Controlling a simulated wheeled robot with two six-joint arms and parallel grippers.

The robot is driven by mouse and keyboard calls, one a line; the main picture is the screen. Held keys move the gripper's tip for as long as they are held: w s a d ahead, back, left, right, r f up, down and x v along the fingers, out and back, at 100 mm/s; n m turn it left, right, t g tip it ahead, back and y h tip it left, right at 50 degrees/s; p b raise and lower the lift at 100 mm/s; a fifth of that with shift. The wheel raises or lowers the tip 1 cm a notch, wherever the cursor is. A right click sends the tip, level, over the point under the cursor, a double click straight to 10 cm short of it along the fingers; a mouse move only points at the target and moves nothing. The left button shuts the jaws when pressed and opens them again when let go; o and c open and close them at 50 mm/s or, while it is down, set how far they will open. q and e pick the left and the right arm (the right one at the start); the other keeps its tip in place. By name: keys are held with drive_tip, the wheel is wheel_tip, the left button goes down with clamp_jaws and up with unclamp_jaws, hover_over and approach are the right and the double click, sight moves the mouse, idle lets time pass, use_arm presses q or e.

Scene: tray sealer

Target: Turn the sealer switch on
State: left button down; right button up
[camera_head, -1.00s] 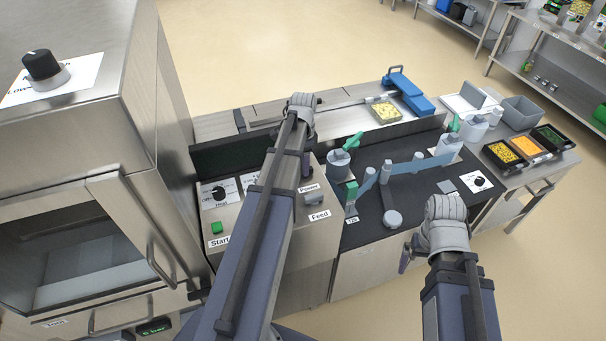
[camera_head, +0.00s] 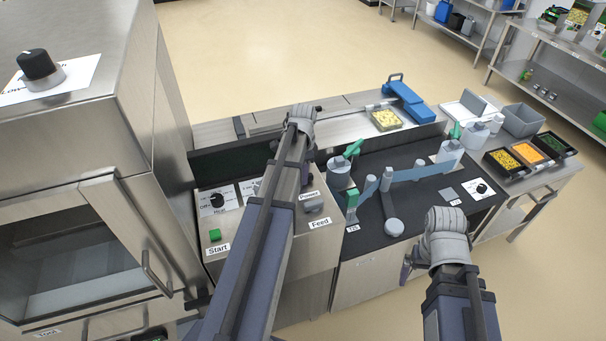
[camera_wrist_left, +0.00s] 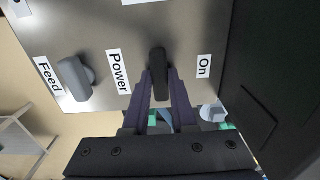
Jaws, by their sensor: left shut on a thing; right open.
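The sealer's dark power switch (camera_wrist_left: 157,60) shows in the left wrist view, on the steel panel between the labels "Power" (camera_wrist_left: 118,72) and "On" (camera_wrist_left: 204,66). Its long handle lies between the fingertips of my left gripper (camera_wrist_left: 160,80), which is shut on it. The handle points along the fingers, not toward "On". In the head view my left gripper (camera_head: 305,170) is over the panel and my arm hides most of the switch. My right gripper (camera_head: 405,270) is open and empty, in front of the sealer's dark deck; its fingers are mostly hidden by the wrist.
A grey feed knob (camera_head: 314,205) sits close to the switch, and a green start button (camera_head: 214,235) and heat dial (camera_head: 217,200) are left of my arm. The film rollers (camera_head: 393,227) stand on the deck to the right. A filled tray (camera_head: 386,120) lies behind.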

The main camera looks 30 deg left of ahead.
use_arm(q)
drive_tip(key=shift+n, duration=0.3)
drive_tip(key=n, duration=0.3)
drive_tip(key=shift+n, duration=0.4)
drive_tip(key=n, duration=0.4)
drive_tip(key=shift+n, duration=0.3)
drive_tip(key=n, duration=0.8)
drive_tip(key=shift+n, duration=0.6)
drive_tip(key=c, duration=0.7)
unclamp_jaws()
